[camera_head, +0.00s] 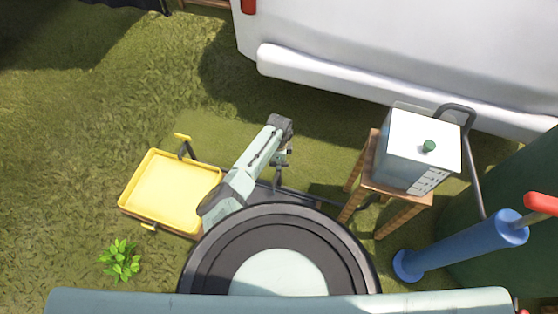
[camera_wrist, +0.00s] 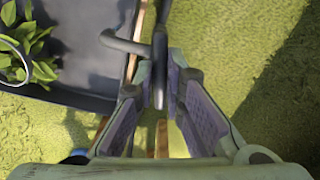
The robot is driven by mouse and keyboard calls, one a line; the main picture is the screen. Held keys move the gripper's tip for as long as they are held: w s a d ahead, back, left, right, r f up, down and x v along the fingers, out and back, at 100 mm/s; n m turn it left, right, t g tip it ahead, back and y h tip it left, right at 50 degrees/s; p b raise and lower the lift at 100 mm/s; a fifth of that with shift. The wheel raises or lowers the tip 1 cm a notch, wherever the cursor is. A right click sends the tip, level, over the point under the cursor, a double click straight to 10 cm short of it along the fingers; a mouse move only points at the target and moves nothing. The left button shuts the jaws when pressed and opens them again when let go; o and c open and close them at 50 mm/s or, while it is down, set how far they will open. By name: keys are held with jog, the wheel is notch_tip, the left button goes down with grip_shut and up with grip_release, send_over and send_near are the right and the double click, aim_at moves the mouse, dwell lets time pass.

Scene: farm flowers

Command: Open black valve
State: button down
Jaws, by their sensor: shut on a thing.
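In the wrist view, a dark grey bent bar (camera_wrist: 125,43), which looks like the black valve's handle, runs from the upper left to between my fingertips. My gripper (camera_wrist: 159,80) is shut on its upright part, with one finger on each side. In the head view, my gripper (camera_head: 281,160) is small and hangs at the end of my arm, left of the wooden stool. The handle cannot be made out clearly there, and what it is fixed to is mostly hidden.
A grey-white box (camera_head: 405,158) with a green knob (camera_head: 428,146) stands on a wooden stool (camera_head: 375,188). A blue cylinder (camera_head: 450,245) leans at right. A yellow tray (camera_head: 168,190) lies left of my arm. A white vehicle (camera_head: 370,45) blocks the back. Grass at left is mostly clear.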

jog(key=n+p, duration=0.1)
jog(key=n, duration=0.2)
jog(key=shift+s+d+n, duration=0.1)
jog(key=shift+s+n, duration=0.05)
jog(key=shift+n, duration=0.25)
jog(key=n+p, duration=0.1)
jog(key=n, duration=0.2)
jog(key=shift+n, duration=0.3)
jog(key=n, duration=0.4)
jog(key=shift+p, duration=0.3)
jog(key=shift+n, duration=1.6)
jog(key=c, duration=1.7)
grip_release()
jog(key=shift+o, duration=0.2)
